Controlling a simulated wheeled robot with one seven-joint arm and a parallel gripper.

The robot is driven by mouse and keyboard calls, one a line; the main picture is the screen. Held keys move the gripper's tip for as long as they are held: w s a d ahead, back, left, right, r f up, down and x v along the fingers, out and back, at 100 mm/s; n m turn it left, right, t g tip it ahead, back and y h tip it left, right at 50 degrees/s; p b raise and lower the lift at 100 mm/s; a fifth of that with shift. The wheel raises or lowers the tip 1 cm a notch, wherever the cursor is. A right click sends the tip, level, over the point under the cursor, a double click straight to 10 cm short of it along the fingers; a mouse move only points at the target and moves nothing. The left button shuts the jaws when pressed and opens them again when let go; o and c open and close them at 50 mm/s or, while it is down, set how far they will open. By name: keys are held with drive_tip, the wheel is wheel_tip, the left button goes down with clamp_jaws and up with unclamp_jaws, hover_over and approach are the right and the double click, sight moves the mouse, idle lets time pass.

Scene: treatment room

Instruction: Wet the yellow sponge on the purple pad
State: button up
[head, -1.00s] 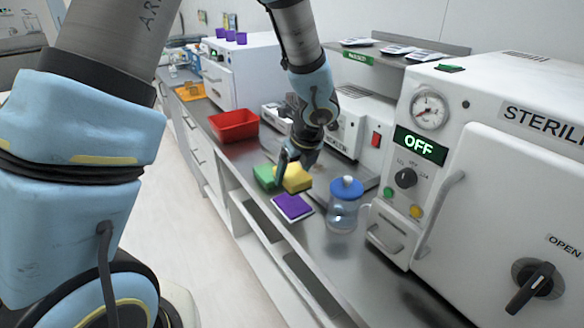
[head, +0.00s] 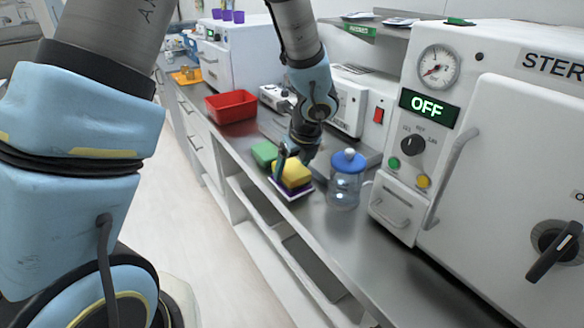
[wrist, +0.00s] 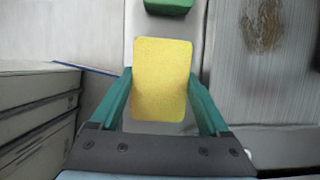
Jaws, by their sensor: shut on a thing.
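The yellow sponge (head: 293,172) is between the fingers of my gripper (head: 291,162). In the wrist view the yellow sponge (wrist: 161,80) fills the space between the two green fingers of my gripper (wrist: 160,88), which are shut on its sides. In the head view the sponge is over the purple pad (head: 292,194), which lies on the counter and is mostly covered. I cannot tell whether the sponge touches the pad. The green sponge (head: 264,153) lies just behind to the left; it also shows at the top of the wrist view (wrist: 168,5).
A clear jar with a blue lid (head: 346,182) stands close to the right of the pad. A red bin (head: 231,107) is farther back on the counter. The steriliser (head: 480,130) bounds the right. The counter's front edge runs close by the pad.

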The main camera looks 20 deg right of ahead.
sight(292, 168)
drive_tip(key=shift+f+b, duration=0.4)
drive_tip(key=shift+f, duration=0.2)
idle(1.7)
drive_tip(key=shift+r+p, duration=3.35)
drive_tip(key=shift+r, duration=0.2)
